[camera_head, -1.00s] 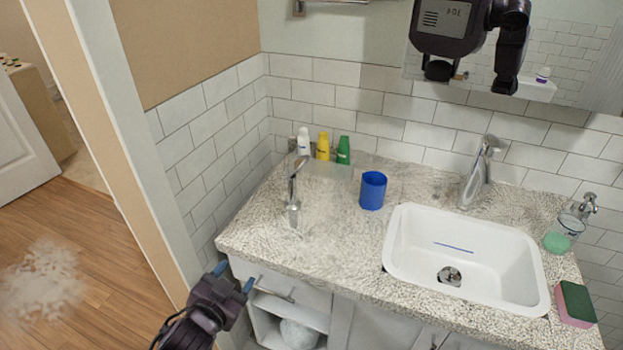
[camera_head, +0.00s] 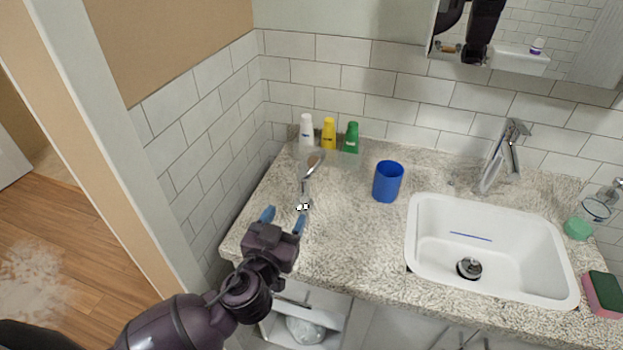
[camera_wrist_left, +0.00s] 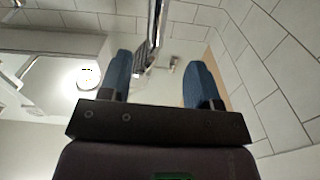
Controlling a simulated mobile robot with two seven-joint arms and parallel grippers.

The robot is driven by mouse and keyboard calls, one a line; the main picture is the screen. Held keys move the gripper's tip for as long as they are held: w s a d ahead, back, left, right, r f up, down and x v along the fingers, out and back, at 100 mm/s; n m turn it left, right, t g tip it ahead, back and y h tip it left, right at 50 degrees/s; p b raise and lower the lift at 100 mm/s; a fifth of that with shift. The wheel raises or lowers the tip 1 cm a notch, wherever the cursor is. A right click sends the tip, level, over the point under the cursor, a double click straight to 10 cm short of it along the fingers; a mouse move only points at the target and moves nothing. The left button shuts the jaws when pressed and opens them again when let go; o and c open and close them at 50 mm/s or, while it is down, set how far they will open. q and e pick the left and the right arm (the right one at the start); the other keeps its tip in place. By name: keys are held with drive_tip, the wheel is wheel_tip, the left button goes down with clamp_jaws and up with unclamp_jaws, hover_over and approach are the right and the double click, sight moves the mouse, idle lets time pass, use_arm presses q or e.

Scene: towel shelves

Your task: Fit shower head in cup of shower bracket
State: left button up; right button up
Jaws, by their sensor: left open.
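A chrome shower fitting (camera_head: 306,187) stands near the left end of the counter in the head view, with a slanted, round-ended top. I cannot tell shower head from bracket there, and its cup is not clear. My left gripper (camera_head: 284,219) is open and empty, just in front of the fitting's lower end. My right gripper is not in view.
A white bottle (camera_head: 306,130), a yellow bottle (camera_head: 328,134) and a green bottle (camera_head: 350,138) stand at the back wall. The tiled wall (camera_head: 205,130) bounds the left side.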

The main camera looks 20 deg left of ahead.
sight(302, 189)
use_arm(q)
drive_tip(key=shift+n, duration=0.4)
drive_tip(key=w, duration=0.4)
drive_tip(key=shift+w+d+r+p, duration=0.1)
drive_tip(key=shift+w+d+p, duration=0.1)
drive_tip(key=shift+p, duration=0.2)
drive_tip(key=shift+w, duration=0.55)
drive_tip(key=w, duration=0.1)
drive_tip(key=w+p, duration=0.1)
drive_tip(key=w, duration=0.1)
drive_tip(key=shift+w+d+r, duration=0.15)
drive_tip(key=shift+w+d, duration=0.05)
drive_tip(key=shift+w, duration=0.8)
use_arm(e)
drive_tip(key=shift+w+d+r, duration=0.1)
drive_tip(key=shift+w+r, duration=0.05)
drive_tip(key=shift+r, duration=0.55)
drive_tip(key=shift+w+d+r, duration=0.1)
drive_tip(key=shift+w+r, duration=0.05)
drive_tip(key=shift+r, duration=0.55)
use_arm(q)
clamp_jaws()
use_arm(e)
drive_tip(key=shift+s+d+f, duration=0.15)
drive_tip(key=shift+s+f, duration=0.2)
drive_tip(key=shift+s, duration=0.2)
